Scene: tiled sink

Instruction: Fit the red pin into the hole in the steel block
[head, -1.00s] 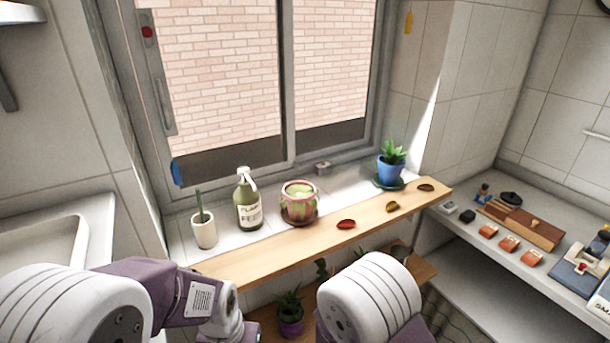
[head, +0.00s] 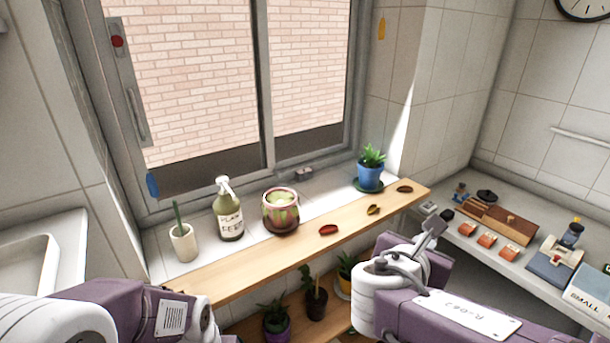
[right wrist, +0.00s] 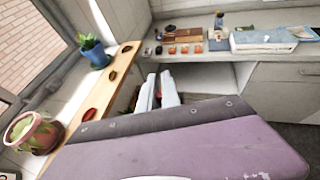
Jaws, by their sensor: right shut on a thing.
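A small grey metal block (head: 303,174), which looks like the steel block, sits on the tiled sill at the window's foot in the head view. Its hole is too small to make out. My right gripper (head: 433,228) is raised over the right end of the wooden shelf, well to the right of the block and apart from it. In the right wrist view its pale fingers (right wrist: 158,93) are close together on something I cannot make out. I see no red pin clearly. My left arm enters at the lower left; its gripper is out of frame.
The wooden shelf (head: 290,245) holds leaves. Along the sill stand a white cup (head: 183,243), a spray bottle (head: 229,215), a pink pot (head: 281,212) and a blue pot (head: 369,174). A counter (head: 500,243) at right holds several small items. Potted plants stand below the shelf.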

